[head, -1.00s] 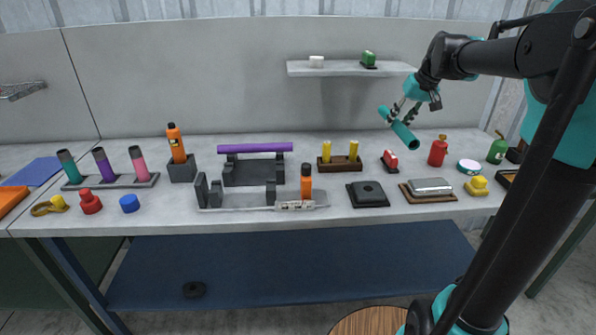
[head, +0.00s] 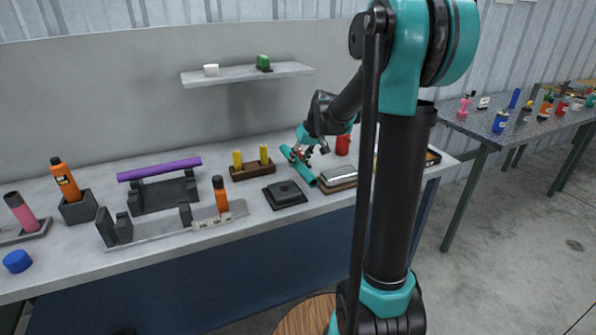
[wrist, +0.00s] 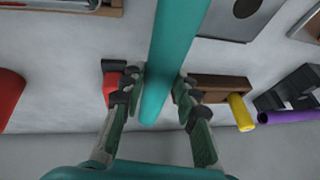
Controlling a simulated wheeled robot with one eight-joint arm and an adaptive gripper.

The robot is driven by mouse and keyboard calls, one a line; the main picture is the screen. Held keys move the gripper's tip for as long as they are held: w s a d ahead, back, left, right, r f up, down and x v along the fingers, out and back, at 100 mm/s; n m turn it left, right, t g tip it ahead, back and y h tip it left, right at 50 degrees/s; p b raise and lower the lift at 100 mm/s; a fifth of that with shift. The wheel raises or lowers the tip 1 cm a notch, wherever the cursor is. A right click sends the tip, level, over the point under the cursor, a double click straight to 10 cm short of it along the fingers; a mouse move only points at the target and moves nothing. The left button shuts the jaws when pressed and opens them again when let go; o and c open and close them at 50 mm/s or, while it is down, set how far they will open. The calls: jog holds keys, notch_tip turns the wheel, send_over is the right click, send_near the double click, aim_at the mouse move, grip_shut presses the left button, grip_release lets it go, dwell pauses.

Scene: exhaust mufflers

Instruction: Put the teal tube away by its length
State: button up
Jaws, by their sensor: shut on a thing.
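The teal tube (head: 297,166) is held by my gripper (head: 301,154) above the workbench, in the head view right of the middle, tilted with its lower end toward the front. In the wrist view the tube (wrist: 170,60) runs from the top edge down between the fingers (wrist: 157,92), which are shut on it from both sides. A purple tube (head: 159,169) lies across a dark cradle (head: 166,195). A grey gauge tray (head: 170,228) with dark upright blocks and a white marked label sits in front of it.
A wooden block with two yellow pegs (head: 252,170), a black square plate (head: 284,195) and a wooden-based silver box (head: 338,177) stand near the tube. An orange bottle (head: 66,180) stands left. A wall shelf (head: 246,75) hangs above. A second table (head: 520,130) is at right.

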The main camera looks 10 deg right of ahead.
jog(key=shift+f, duration=2.15)
jog(key=o, duration=1.2)
jog(key=shift+f, duration=0.15)
jog(key=shift+c, duration=0.2)
